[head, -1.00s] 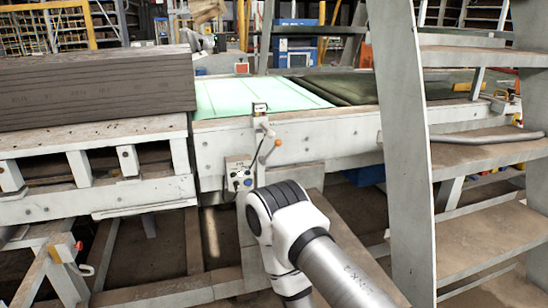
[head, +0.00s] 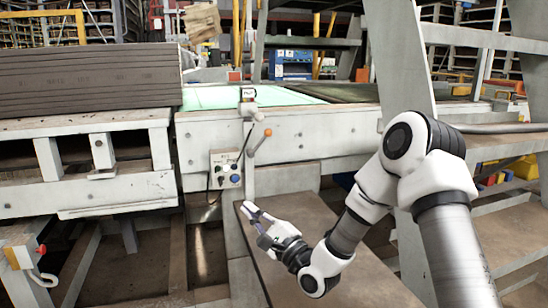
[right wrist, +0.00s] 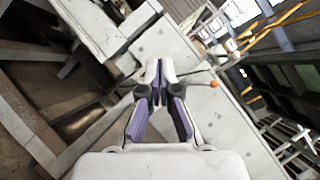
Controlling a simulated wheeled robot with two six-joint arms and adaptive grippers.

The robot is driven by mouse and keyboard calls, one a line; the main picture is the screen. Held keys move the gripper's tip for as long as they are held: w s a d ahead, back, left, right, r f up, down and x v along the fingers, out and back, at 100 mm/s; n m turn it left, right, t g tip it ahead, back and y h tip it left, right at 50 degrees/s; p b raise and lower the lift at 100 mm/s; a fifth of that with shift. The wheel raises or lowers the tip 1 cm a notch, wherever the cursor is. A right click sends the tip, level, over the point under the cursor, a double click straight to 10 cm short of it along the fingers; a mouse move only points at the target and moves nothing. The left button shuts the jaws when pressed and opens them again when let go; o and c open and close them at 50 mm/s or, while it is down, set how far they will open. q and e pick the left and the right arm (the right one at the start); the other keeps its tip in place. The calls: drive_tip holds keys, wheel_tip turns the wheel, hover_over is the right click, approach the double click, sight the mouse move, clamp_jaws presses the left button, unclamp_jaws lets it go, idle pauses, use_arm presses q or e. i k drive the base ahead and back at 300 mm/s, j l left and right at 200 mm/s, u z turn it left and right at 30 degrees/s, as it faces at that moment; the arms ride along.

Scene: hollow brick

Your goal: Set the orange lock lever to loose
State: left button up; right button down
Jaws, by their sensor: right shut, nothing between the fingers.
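The orange lock lever (head: 266,133) is a thin rod with an orange knob, on the front of the white machine frame. It leans up and to the right. In the right wrist view its orange knob (right wrist: 214,84) shows right of the fingertips. My right gripper (head: 247,209) is shut and empty, low in front of the frame and below the lever, apart from it. In the right wrist view my right gripper (right wrist: 159,66) has its fingers together. My left gripper is out of view.
A control box (head: 226,168) with a blue knob sits left of the lever. A stack of grey boards (head: 90,82) lies at the left. A stair post (head: 398,60) stands at the right, close behind my right arm. A brown plank surface (head: 330,282) lies below the gripper.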

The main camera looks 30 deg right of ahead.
sight(251, 153)
drive_tip(key=i+l, duration=0.15)
drive_tip(key=l, duration=0.2)
drive_tip(key=i+l, duration=0.1)
drive_tip(key=l, duration=0.25)
drive_tip(key=i+l, duration=0.15)
drive_tip(key=l, duration=0.2)
drive_tip(key=i+j, duration=0.1)
drive_tip(key=i, duration=0.35)
drive_tip(key=l+z, duration=0.05)
